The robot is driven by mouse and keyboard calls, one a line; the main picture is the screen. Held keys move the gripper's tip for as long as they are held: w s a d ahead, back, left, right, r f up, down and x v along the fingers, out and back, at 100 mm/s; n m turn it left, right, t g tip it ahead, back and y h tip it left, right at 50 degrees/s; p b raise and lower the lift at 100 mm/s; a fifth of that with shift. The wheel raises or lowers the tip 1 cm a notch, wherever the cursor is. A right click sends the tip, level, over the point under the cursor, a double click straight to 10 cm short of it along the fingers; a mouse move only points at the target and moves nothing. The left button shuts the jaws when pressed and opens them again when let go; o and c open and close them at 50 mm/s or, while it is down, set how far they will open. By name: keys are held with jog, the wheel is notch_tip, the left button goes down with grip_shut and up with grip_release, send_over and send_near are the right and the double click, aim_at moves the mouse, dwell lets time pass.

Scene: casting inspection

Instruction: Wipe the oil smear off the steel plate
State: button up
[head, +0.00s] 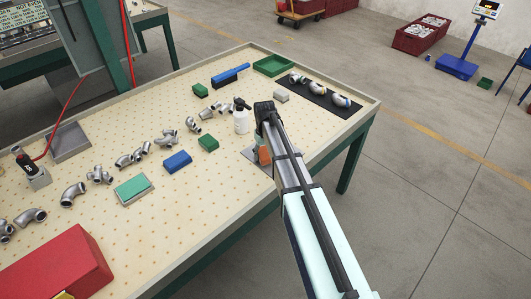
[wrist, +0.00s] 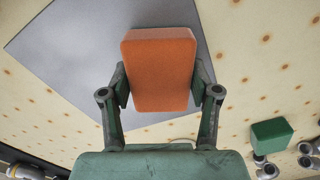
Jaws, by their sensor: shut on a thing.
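My gripper (wrist: 161,88) is shut on an orange block (wrist: 160,60), which looks like a sponge, with one finger on each side of it. In the head view the orange block (head: 264,155) shows partly beside my arm, near the table's right edge. The grey steel plate (wrist: 72,60) lies flat on the pegboard table under the block; a corner of the plate (head: 250,154) shows in the head view. I cannot tell whether the block touches the plate. No oil smear is visible on the uncovered part; the block and my gripper hide some of it.
A green block (head: 208,143), a blue block (head: 177,161) and several pipe elbows (head: 163,138) lie to the left. A black mat (head: 318,99) with elbows lies at the far right.

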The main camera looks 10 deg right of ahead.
jog(key=shift+s+a+r, duration=0.1)
jog(key=shift+s+a, duration=0.1)
jog(key=shift+a, duration=0.1)
jog(key=shift+r+p, duration=1.95)
jog(key=shift+r, duration=2)
